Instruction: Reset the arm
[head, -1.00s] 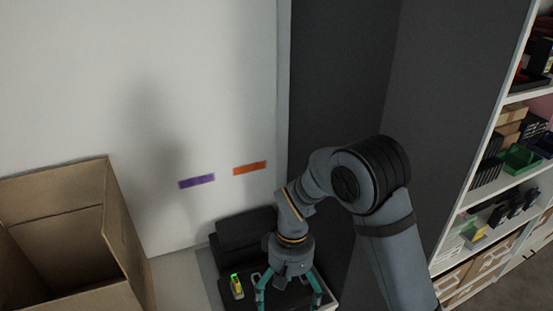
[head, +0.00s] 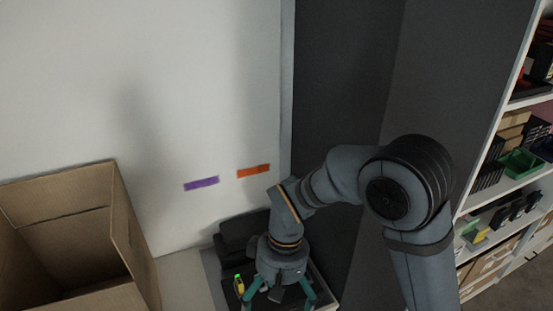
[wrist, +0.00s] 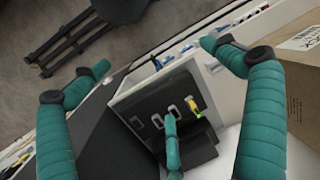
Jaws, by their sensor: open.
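My gripper (head: 278,297) is at the bottom of the head view, above a black case or tray on the light counter. Its teal fingers are spread apart with nothing seen between them. In the wrist view my gripper (wrist: 150,75) shows its fingers wide open. Below them is the black case (wrist: 150,110), with pale ring-shaped items and a small yellow and green item (wrist: 193,106) on it. The same yellow and green item shows left of my gripper in the head view (head: 239,285). The lowest part of my gripper is cut off by the frame edge.
An open cardboard carton (head: 133,245) stands at the left. A purple strip (head: 201,184) and an orange strip (head: 253,171) are on the white wall. A dark panel (head: 345,90) rises behind my arm. Shelves (head: 510,190) with boxes and bins are at the right.

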